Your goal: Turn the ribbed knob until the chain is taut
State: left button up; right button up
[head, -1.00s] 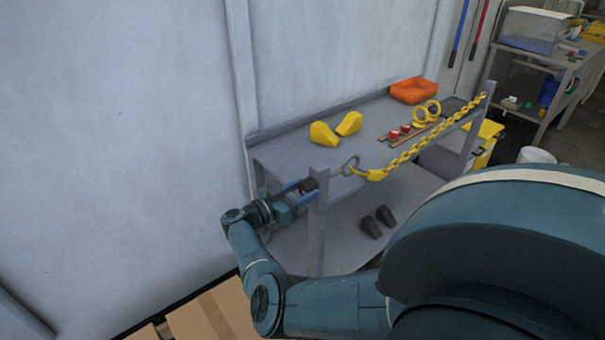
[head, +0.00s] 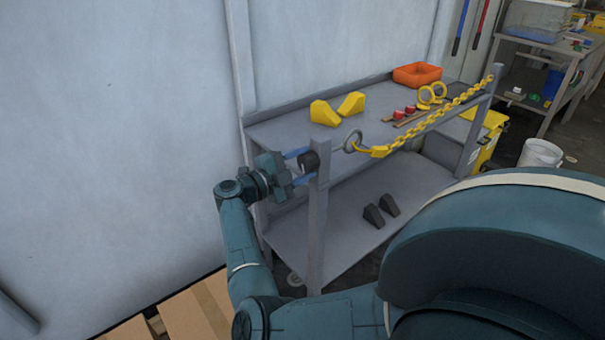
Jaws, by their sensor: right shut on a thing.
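The dark ribbed knob (head: 308,162) sits at the near post of the grey bench. My right gripper (head: 304,167) has its blue fingers on either side of the knob and is shut on it; the fingers partly cover it. A metal ring (head: 352,141) on a rod shows on the other side of the post. The yellow chain (head: 435,116) runs from a yellow hook (head: 378,152) by this ring to the far post. It looks nearly straight, with little or no sag. My left gripper is not in view.
On the grey bench (head: 285,132) are yellow wedges (head: 337,106), an orange tray (head: 417,75), yellow rings (head: 432,93) and red-topped items (head: 405,111). Dark wedges (head: 380,210) lie on the lower shelf. A white bucket (head: 541,153) stands at the right. The wall is close behind my gripper.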

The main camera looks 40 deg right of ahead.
jog(key=m+b, duration=0.2)
jog(key=f+m+b, duration=0.1)
jog(key=m+b, duration=0.1)
jog(key=b, duration=0.1)
jog(key=shift+m, duration=0.4)
jog(key=shift+m+b, duration=0.7)
jog(key=shift+b, duration=0.05)
jog(key=m+b, duration=0.4)
jog(key=b, duration=0.2)
jog(key=shift+m, duration=0.4)
jog(key=shift+r+m+b, duration=0.2)
jog(key=shift+m+b, duration=0.1)
jog(key=shift+b, duration=0.2)
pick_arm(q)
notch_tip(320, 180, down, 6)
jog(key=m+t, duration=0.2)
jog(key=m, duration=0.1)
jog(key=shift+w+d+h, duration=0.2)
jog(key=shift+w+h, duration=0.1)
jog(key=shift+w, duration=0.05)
pick_arm(e)
jog(key=shift+r, duration=0.2)
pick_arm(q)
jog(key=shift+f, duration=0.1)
